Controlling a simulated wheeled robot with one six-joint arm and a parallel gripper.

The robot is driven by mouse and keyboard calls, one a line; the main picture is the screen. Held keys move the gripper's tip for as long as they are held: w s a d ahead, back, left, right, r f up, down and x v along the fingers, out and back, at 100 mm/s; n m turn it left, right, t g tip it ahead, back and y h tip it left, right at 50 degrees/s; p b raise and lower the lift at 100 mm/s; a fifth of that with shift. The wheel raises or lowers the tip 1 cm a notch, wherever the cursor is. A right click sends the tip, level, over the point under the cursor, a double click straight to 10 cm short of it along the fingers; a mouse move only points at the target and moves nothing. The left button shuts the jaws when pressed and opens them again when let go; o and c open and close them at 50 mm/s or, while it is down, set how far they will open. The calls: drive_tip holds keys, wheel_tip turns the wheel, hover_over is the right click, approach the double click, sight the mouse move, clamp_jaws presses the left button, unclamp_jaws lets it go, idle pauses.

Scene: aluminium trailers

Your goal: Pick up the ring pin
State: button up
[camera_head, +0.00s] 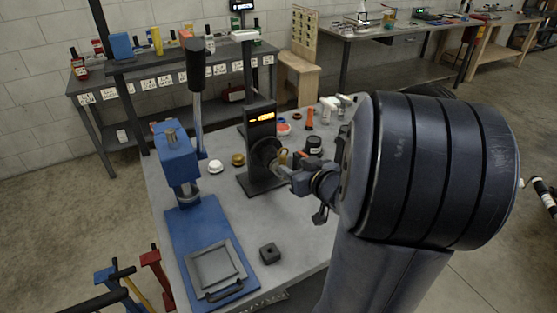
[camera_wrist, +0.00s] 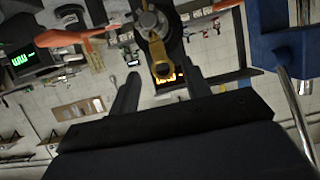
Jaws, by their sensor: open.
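The yellow-gold ring pin (camera_wrist: 160,58) shows in the wrist view, on the round metal face of a black device. In the head view, a small gold piece (camera_head: 283,157) shows at the front of that device (camera_head: 262,128), which has a lit orange display. My gripper (camera_head: 288,176) is close in front of the device, partly hidden by my own arm. In the wrist view, my gripper (camera_wrist: 161,72) has its two dark fingers spread, with the ring pin in line with the gap between them. I cannot tell how far the fingertips reach along the ring pin.
A blue lever press (camera_head: 180,160) stands left on the grey table (camera_head: 225,220), with a grey frame (camera_head: 215,268) on its blue base. A white puck (camera_head: 215,166), a brass puck (camera_head: 238,160) and a dark block (camera_head: 269,253) lie nearby. The front table surface is mostly clear.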

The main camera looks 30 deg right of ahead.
sight(284, 159)
drive_tip(key=shift+x, duration=3.95)
drive_tip(key=shift+r, duration=0.15)
drive_tip(key=shift+c, duration=0.5)
clamp_jaws()
